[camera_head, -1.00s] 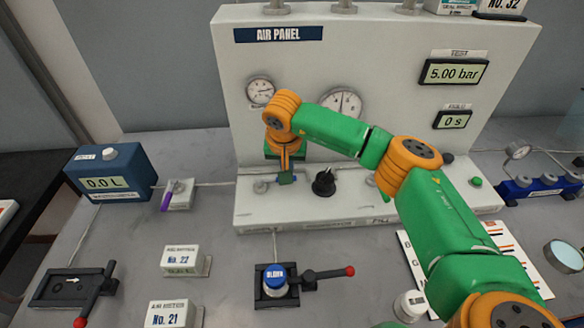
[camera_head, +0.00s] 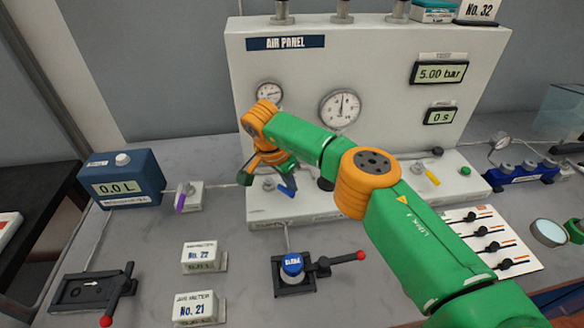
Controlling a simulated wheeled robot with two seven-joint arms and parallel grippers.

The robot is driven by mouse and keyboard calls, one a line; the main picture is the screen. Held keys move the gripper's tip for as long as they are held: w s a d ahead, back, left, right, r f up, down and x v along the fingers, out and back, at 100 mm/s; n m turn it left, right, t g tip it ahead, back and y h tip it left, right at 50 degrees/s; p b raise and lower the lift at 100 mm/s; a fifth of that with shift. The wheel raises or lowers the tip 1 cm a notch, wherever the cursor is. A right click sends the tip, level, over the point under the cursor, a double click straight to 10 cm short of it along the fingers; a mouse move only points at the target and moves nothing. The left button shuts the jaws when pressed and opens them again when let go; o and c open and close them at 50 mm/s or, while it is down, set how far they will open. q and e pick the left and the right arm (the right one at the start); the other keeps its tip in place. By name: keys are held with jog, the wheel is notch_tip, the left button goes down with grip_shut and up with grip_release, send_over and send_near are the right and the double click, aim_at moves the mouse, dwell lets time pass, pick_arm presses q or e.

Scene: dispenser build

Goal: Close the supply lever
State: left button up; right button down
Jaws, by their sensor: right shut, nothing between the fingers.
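My right gripper (camera_head: 268,172) hangs over the left part of the air panel's ledge (camera_head: 305,208). It is shut and holds nothing. A blue lever handle (camera_head: 287,190) lies just below and right of it, beside a grey round fitting (camera_head: 268,185). The handle slants down to the right. I cannot tell whether the gripper touches it, and no label on it can be read. A yellow lever handle (camera_head: 432,178) stands at the right of the same ledge. My left gripper does not show.
A blue-capped block with a red-tipped lever (camera_head: 293,266) sits in front of the panel. A 0.0 L meter (camera_head: 124,180) and a purple-handled valve (camera_head: 180,200) stand left. Another red-tipped lever (camera_head: 106,320) is at front left. My forearm crosses the right side.

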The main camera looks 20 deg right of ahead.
jog(key=shift+s+a, duration=0.25)
jog(key=shift+a, duration=0.3)
jog(key=shift+s+a, duration=0.2)
jog(key=shift+a, duration=0.3)
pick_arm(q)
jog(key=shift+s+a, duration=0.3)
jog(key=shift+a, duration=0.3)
pick_arm(e)
jog(key=shift+a, duration=0.9)
jog(key=shift+f, duration=0.1)
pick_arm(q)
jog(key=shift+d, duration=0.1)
